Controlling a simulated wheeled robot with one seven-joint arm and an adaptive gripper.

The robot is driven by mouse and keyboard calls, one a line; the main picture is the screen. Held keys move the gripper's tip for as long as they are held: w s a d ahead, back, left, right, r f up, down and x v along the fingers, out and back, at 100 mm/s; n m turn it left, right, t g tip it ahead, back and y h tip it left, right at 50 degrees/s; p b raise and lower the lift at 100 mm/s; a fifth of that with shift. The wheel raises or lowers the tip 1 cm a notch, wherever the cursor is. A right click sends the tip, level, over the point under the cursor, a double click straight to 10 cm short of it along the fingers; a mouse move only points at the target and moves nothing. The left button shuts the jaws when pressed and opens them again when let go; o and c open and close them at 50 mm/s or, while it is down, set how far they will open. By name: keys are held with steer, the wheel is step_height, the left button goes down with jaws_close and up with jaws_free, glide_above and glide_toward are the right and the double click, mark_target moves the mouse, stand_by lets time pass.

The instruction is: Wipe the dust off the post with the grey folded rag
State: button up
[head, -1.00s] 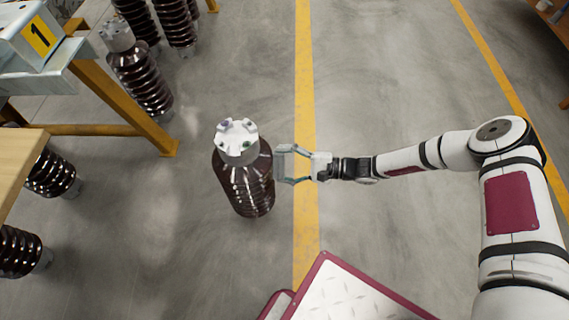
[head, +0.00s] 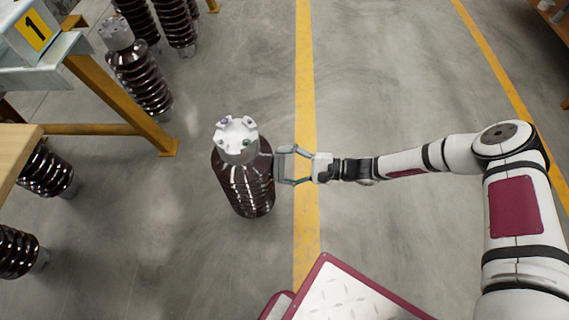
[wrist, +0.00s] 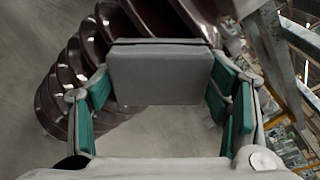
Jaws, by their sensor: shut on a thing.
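The post (head: 245,186) is a dark brown, ribbed column with a pale metal cap (head: 236,138) on top. It stands upright on the floor left of the yellow line. My gripper (head: 290,165) is at the right side of the post, level with its upper ribs. In the wrist view, my gripper (wrist: 160,85) is shut on the grey folded rag (wrist: 160,75), held flat between the green finger pads. The ribs of the post (wrist: 68,88) show behind and left of the rag. I cannot tell whether the rag touches them. No dust can be made out on the post.
Several similar ribbed posts (head: 140,75) stand at the upper left and under the wooden table (head: 15,150) at the left. An orange frame (head: 120,90) stands at the upper left. The floor (head: 400,90) right of the yellow line (head: 305,80) is clear.

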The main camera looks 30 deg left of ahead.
mark_target(284, 158)
steer(key=shift+s+a+f+b, duration=0.1)
steer(key=shift+f+b, duration=1.55)
steer(key=shift+f, duration=0.15)
steer(key=shift+r+p, duration=3.35)
steer(key=shift+r, duration=0.35)
steer(key=shift+f+b, duration=1.7)
steer(key=shift+f, duration=0.25)
